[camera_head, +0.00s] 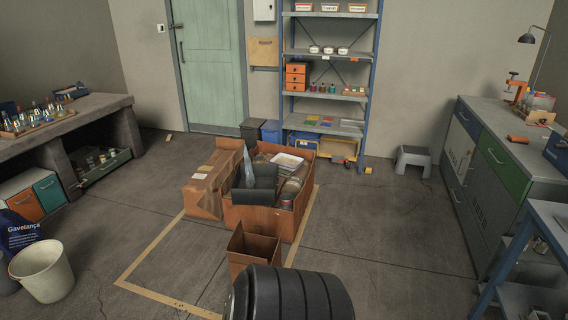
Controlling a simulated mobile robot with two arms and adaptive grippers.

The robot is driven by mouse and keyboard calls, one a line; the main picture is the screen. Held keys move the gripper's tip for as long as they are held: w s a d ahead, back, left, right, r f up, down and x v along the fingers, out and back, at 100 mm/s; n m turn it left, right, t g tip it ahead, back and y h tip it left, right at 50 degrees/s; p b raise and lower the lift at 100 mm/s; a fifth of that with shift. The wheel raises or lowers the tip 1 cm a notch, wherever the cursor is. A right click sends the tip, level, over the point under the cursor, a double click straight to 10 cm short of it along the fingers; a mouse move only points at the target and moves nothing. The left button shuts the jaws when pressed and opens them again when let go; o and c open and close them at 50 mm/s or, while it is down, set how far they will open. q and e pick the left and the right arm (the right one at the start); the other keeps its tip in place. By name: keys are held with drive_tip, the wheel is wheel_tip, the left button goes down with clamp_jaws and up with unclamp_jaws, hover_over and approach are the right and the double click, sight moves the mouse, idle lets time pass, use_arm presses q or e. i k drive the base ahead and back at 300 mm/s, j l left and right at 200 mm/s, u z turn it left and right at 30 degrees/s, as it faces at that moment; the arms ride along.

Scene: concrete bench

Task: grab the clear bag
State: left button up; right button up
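A pale, translucent bluish shape that looks like the clear bag (248,166) stands up at the left part of an open orange-brown box (262,218) on the floor. Its lower part is hidden among the box's contents. Dark grey pieces (265,171) lie right beside it. Neither of my grippers shows in the head view, so whether they are open or shut is not visible.
A closed carton (204,193) stands left of the box, and a smaller open carton (251,246) stands in front. A black ribbed form (291,294) blocks the bottom centre. A white bucket (43,272) stands left. Floor right of the box is clear.

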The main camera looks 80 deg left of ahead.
sight(250, 181)
drive_tip(key=u, duration=3.05)
drive_tip(key=i+j+u, duration=0.25)
drive_tip(key=i+u, duration=0.15)
drive_tip(key=i, duration=0.2)
drive_tip(key=i+j+u, duration=0.1)
drive_tip(key=i+u, duration=0.25)
drive_tip(key=i, duration=0.25)
drive_tip(key=i+j, duration=0.15)
drive_tip(key=i, duration=1.1)
drive_tip(key=i+j+u, duration=0.15)
drive_tip(key=i, duration=1.1)
drive_tip(key=i+z, duration=0.15)
drive_tip(key=i, duration=0.9)
drive_tip(key=i+j+z, duration=0.1)
drive_tip(key=i, duration=0.95)
drive_tip(key=i+z, duration=0.25)
drive_tip(key=z, duration=0.15)
drive_tip(key=i+j+z, duration=0.1)
drive_tip(key=i+z, duration=0.25)
drive_tip(key=i+j+z, duration=0.1)
drive_tip(key=z, duration=0.3)
drive_tip(key=i+j+z, duration=0.35)
drive_tip(key=k+l, duration=0.1)
